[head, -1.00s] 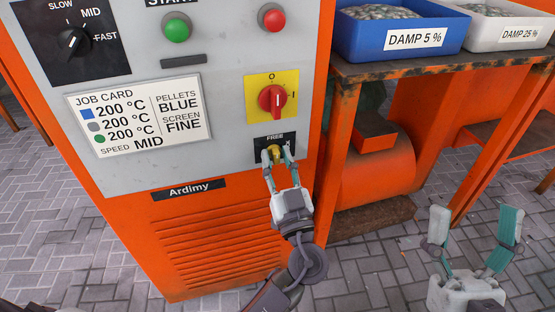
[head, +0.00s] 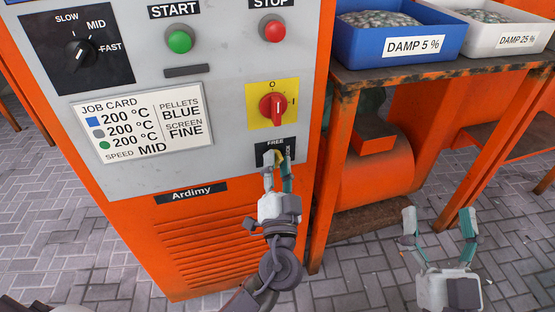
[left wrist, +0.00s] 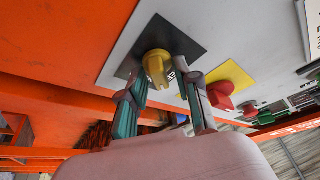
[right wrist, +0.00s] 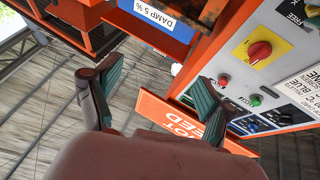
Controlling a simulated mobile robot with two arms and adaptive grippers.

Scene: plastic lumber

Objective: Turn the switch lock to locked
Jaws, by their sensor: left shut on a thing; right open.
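The switch lock is a yellow knob (left wrist: 157,68) on a black plate (left wrist: 168,45), low on the grey machine panel. In the head view the yellow knob (head: 279,156) is partly covered by my fingers. The word FREE shows at the top of its plate; the word at the right is mostly hidden. My left gripper (head: 277,160) is shut on the knob from below, one finger on each side; its fingers also show in the left wrist view (left wrist: 165,90). The knob's exact angle is hard to tell. My right gripper (head: 440,220) is open and empty, right of the machine.
Just above is a red rotary switch (head: 272,107) on a yellow plate. Higher are a green START button (head: 180,41), a red STOP button (head: 273,30) and a speed dial (head: 80,53). A bench (head: 350,80) with a blue bin (head: 345,40) stands to the right.

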